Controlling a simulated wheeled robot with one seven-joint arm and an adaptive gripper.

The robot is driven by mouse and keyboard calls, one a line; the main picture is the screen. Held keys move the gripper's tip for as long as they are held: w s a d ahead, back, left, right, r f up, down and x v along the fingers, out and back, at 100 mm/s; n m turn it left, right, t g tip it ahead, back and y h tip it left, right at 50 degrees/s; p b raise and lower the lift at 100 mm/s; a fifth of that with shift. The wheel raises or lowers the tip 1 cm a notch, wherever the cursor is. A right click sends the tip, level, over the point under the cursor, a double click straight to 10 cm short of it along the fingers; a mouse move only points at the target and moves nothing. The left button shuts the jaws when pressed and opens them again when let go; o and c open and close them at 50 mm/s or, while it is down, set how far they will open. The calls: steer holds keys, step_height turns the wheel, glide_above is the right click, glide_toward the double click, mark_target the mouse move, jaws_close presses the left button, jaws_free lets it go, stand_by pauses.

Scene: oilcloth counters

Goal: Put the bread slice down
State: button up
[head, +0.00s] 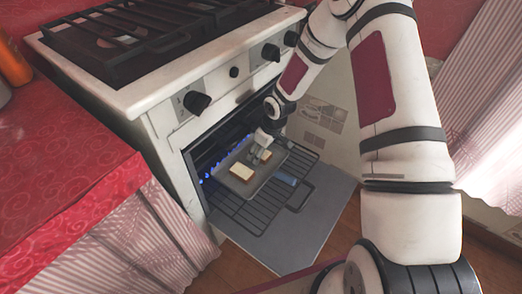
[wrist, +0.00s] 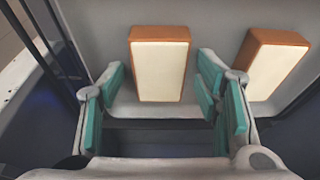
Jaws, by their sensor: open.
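Two bread slices with brown crust and pale faces lie on a grey tray (head: 262,174) in the open oven. One slice (head: 242,172) is towards the left of the tray and the other (head: 266,155) is close by my gripper (head: 259,149). In the wrist view, one slice (wrist: 160,66) lies ahead between the open teal-padded fingers of my gripper (wrist: 162,78), with a gap on each side. The other slice (wrist: 275,66) is to the right, outside the fingers. I cannot tell how high the fingertips are above the tray.
The tray rests on a wire rack (head: 245,214) that reaches out over the lowered oven door (head: 312,232). Small blue lights glow inside the oven at left. The stove top (head: 135,35) is above, and a red cloth-covered counter (head: 60,180) stands at left.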

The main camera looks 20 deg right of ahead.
steer(key=p+v, duration=0.4)
steer(key=v, duration=0.8)
steer(key=shift+p, duration=0.35)
steer(key=shift+s+r, duration=0.1)
steer(key=shift+r, duration=0.15)
step_height(320, 180, up, 13)
steer(key=m+h, duration=0.1)
steer(key=h, duration=0.2)
glide_above(269, 156)
steer(key=s+d, duration=0.2)
steer(key=s, duration=0.5)
steer(key=s+r+m+g, duration=0.1)
steer(key=s+r+m, duration=0.1)
steer(key=s+r, duration=0.6)
steer(key=s+a+r+m, duration=0.1)
steer(key=s+r, duration=0.1)
steer(key=s, duration=0.6)
steer(key=s+a+r+m+y, duration=0.1)
steer(key=s+a+r, duration=0.1)
steer(key=s, duration=0.6)
steer(key=s+a+r+m+g, duration=0.1)
steer(key=s+r, duration=0.3)
steer(key=s, duration=0.5)
steer(key=shift+a+r+m, duration=0.15)
steer(key=shift+r+m, duration=0.1)
steer(key=shift+m, duration=0.35)
